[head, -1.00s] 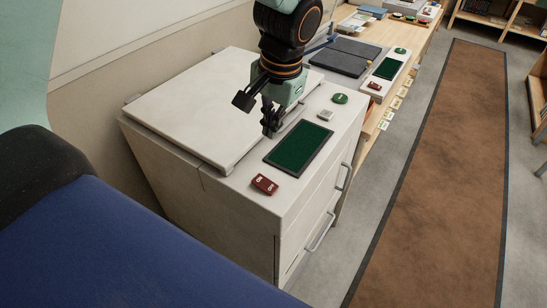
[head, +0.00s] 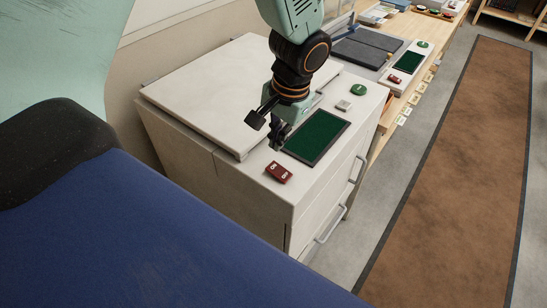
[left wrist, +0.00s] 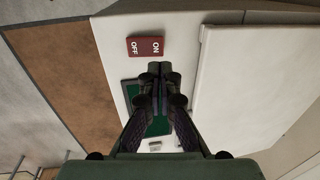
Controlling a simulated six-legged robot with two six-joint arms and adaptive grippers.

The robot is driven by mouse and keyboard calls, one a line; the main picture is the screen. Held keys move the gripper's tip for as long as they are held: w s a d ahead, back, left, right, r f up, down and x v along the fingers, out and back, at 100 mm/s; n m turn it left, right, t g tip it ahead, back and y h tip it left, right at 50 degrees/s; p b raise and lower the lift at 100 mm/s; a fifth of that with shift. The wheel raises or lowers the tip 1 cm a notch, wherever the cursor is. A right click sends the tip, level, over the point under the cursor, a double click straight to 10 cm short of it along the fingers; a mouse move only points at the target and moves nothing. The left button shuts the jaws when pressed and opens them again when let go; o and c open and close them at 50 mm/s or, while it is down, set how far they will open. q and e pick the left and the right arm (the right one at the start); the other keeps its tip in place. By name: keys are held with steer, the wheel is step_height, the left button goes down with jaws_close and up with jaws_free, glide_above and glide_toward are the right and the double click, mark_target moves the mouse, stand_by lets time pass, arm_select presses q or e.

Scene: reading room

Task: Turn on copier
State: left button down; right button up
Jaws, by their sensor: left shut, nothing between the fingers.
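The copier (head: 190,150) is a pale cabinet with a flat lid (head: 225,85), a dark green screen (head: 317,136) and a red ON/OFF switch (head: 279,172) at the near end of its top. My left gripper (head: 274,146) is shut and empty, above the panel between the lid and the screen, just beyond the switch. In the left wrist view the switch (left wrist: 146,47) lies just past the shut fingertips (left wrist: 160,66), with a gap in the picture. Its ON end is on the right there. The fingers partly cover the screen (left wrist: 158,125). My right gripper is not in view.
A round green button (head: 358,89) and a small grey button (head: 343,105) sit farther back on the panel. A second device with a dark flatbed (head: 365,50) and its own red switch (head: 393,79) stands behind. A brown carpet runner (head: 450,150) lies clear at right.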

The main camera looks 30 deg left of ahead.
mark_target(271, 165)
arm_select(q)
steer(key=f, duration=0.5)
steer(key=shift+a+f+b, duration=0.3)
steer(key=shift+a, duration=0.05)
steer(key=shift+w+a+f, duration=0.1)
steer(key=shift+w+f, duration=0.05)
steer(key=shift+f, duration=0.4)
steer(key=shift+a+f, duration=0.1)
steer(key=shift+a, duration=0.05)
